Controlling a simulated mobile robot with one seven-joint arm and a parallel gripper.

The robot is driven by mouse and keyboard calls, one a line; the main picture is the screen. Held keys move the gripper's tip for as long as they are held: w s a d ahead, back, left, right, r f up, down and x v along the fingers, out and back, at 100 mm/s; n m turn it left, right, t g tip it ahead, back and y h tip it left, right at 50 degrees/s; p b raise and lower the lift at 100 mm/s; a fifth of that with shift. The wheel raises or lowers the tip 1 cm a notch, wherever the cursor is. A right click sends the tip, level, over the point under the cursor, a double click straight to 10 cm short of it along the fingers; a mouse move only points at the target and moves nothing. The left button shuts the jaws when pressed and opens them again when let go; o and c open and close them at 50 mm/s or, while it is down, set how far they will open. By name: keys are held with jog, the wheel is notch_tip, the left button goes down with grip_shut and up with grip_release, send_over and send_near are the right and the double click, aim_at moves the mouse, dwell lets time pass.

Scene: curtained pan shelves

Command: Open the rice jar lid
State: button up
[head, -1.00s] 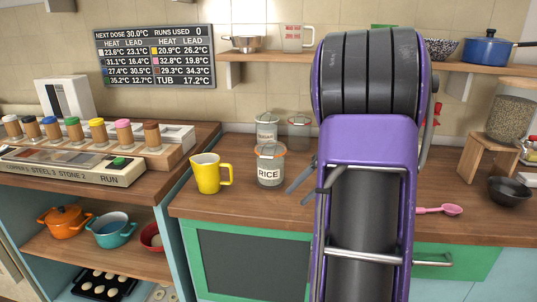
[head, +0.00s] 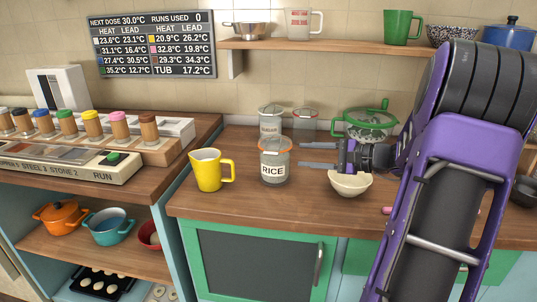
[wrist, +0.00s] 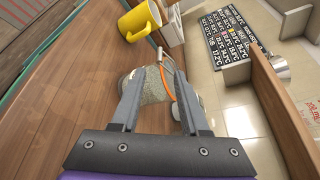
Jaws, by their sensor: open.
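The rice jar (head: 272,172) is a clear glass jar with a RICE label, upright on the wooden counter. Its glass lid (head: 274,144) sits on top above an orange seal and looks closed. My gripper (head: 302,156) is to the right of the jar, at about the height of its upper half. Its two grey fingers are apart and empty, pointing left at the jar with a small gap in the head view. In the wrist view the jar (wrist: 154,88) shows between and beyond the fingers (wrist: 158,80), with its orange seal on the right side; the fingers hide part of it.
A yellow jug (head: 208,170) stands just left of the jar. A sugar jar (head: 270,120) and another orange-sealed jar (head: 305,122) stand behind. The counter front is clear.

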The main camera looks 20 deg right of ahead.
aim_at(274, 154)
jog(key=x, duration=1.2)
jog(key=shift+w+a+b, duration=0.1)
jog(key=shift+w+b, duration=0.05)
jog(key=shift+b, duration=0.2)
jog(key=shift+f, duration=0.1)
grip_shut()
dwell(0.6)
